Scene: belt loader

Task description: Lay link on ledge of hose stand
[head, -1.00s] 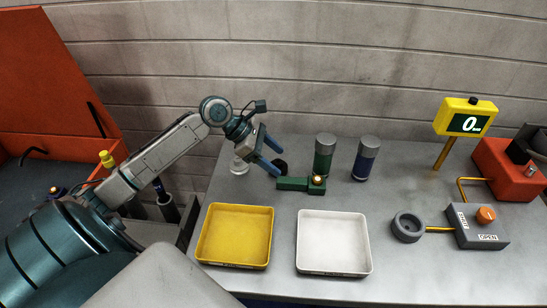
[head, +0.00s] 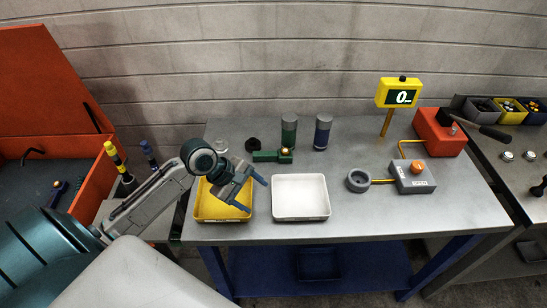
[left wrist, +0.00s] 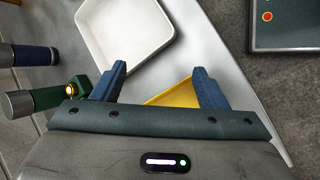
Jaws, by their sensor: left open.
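A green link-like block with a brass knob (head: 270,156) lies on the grey table just in front of a green cylinder (head: 289,132). It also shows at the left of the left wrist view (left wrist: 76,88). My left gripper (head: 254,196) is open and empty above the yellow tray (head: 208,218), in front of the green block and apart from it. Its two blue fingers show spread in the left wrist view (left wrist: 159,78), with nothing between them. I cannot tell which thing is the hose stand. My right gripper is not in view.
A white tray (head: 301,218) stands right of the yellow one. A blue cylinder (head: 323,133), black ring (head: 253,145), grey round socket (head: 357,180) and button box (head: 412,178) stand on the table. A yellow display (head: 399,92) rises behind. A red toolbox (head: 88,180) is at left.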

